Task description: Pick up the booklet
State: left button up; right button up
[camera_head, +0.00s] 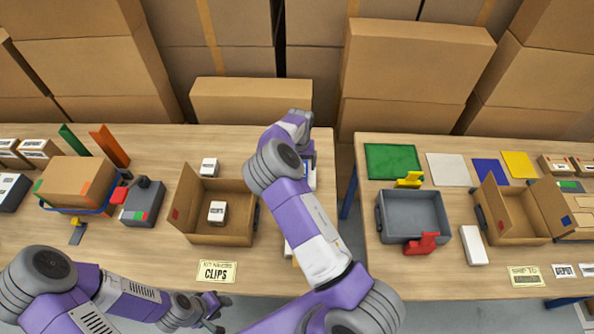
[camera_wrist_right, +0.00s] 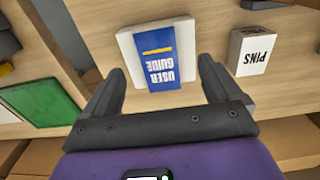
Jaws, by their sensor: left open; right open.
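The booklet (camera_wrist_right: 162,68) shows in the right wrist view as a blue face lettered USER GUIDE with a yellow stripe. It lies against a white piece (camera_wrist_right: 128,45); I cannot tell whether that is part of it. My right gripper (camera_wrist_right: 159,82) is open, with its fingers on either side of the booklet's near end in the picture. No grip shows. In the head view my right arm hides most of the booklet and the right fingertips. My left gripper (camera_head: 214,314) is open and empty in front of the left table's near edge.
A white PINS box (camera_wrist_right: 254,50) stands right of the booklet in the right wrist view. An open cardboard box (camera_head: 187,205) with a white carton (camera_head: 217,212) stands on the left table (camera_head: 160,250). A gap separates it from the right table (camera_head: 385,275), which holds a grey tray (camera_head: 384,226).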

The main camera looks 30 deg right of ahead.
jog(key=shift+s+d+f, duration=0.1)
jog(key=shift+s+f, duration=0.1)
jog(key=shift+f, duration=0.7)
jog(key=shift+f+p, duration=0.3)
jog(key=shift+f, duration=2)
jog(key=shift+c, duration=0.3)
jog(key=c, duration=1.1)
